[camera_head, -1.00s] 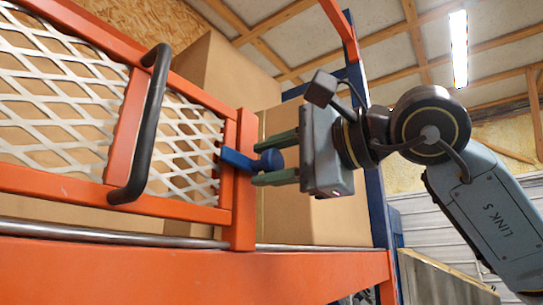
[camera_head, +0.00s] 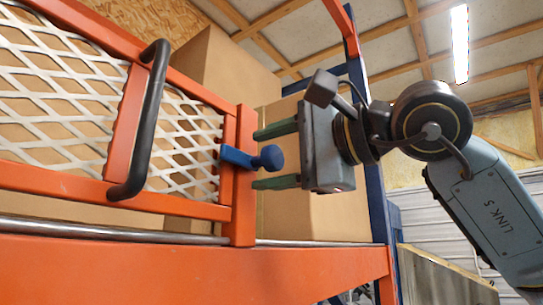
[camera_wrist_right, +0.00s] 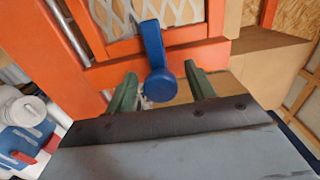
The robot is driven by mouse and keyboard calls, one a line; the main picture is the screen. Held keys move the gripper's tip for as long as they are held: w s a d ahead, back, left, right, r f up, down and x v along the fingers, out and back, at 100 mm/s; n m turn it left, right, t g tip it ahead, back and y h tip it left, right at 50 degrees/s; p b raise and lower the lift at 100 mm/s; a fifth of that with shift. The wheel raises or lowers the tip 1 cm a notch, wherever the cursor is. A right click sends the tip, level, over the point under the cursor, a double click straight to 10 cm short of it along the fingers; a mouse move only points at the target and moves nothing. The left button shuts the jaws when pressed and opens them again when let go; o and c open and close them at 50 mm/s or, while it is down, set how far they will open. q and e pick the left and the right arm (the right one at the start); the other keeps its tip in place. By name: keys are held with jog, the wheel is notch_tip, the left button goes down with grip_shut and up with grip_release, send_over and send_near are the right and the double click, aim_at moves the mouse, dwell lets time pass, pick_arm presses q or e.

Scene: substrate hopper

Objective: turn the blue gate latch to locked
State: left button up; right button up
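The blue gate latch (camera_head: 250,158) is a short bar with a round knob, mounted on the orange post at the gate's right edge. It lies about horizontal, reaching left across the edge of the mesh gate (camera_head: 75,105). My right gripper (camera_head: 276,157) is open, its two green fingers above and below the knob with gaps on both sides. In the right wrist view the latch (camera_wrist_right: 154,45) shows with its knob between the open fingers (camera_wrist_right: 160,88). My left gripper is not in view.
A black handle (camera_head: 146,120) stands out from the gate. Cardboard boxes (camera_head: 230,75) are behind the mesh and post. An orange beam (camera_head: 170,272) runs below. A white and blue container (camera_wrist_right: 22,125) shows at the wrist view's left.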

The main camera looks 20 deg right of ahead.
jog(key=b+v, duration=0.2)
jog(key=v, duration=1.1)
jog(key=shift+s+d+b, duration=0.15)
jog(key=shift+b, duration=0.2)
